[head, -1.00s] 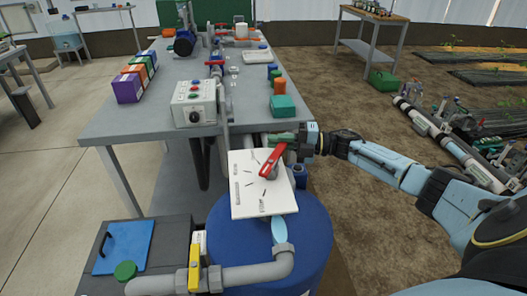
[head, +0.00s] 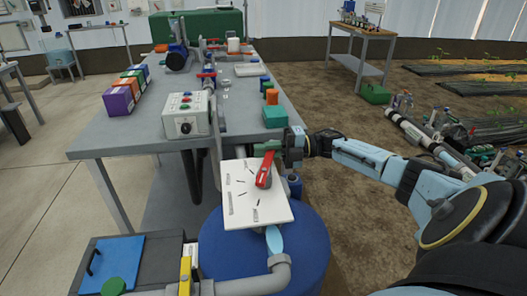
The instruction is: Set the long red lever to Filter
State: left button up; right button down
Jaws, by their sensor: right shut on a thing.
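The long red lever (head: 265,170) is mounted on a white dial plate (head: 241,206) above the blue barrel. Its long end points up and slightly right in the picture. The plate carries several dark tick marks and small labels, too small to read. My right gripper (head: 270,148) reaches in from the right and is shut on the upper end of the red lever, at the plate's top right edge. My left gripper is not in view.
A grey table (head: 135,130) stands behind, with a control box (head: 184,115) and colored boxes (head: 125,92). Below the plate are a blue barrel (head: 310,245), a grey pipe (head: 245,285) and a yellow-handled valve (head: 185,272). Bare soil lies to the right.

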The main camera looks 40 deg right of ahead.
jog(key=shift+s+a+f+g, duration=0.25)
jog(key=shift+a+f+g, duration=0.1)
jog(key=shift+a, duration=0.1)
jog(key=c, duration=1.6)
grip_release()
jog(key=shift+a+r, duration=0.1)
jog(key=shift+r, duration=0.05)
jog(key=shift+o, duration=0.6)
jog(key=shift+d+r, duration=0.1)
jog(key=shift+d, duration=0.1)
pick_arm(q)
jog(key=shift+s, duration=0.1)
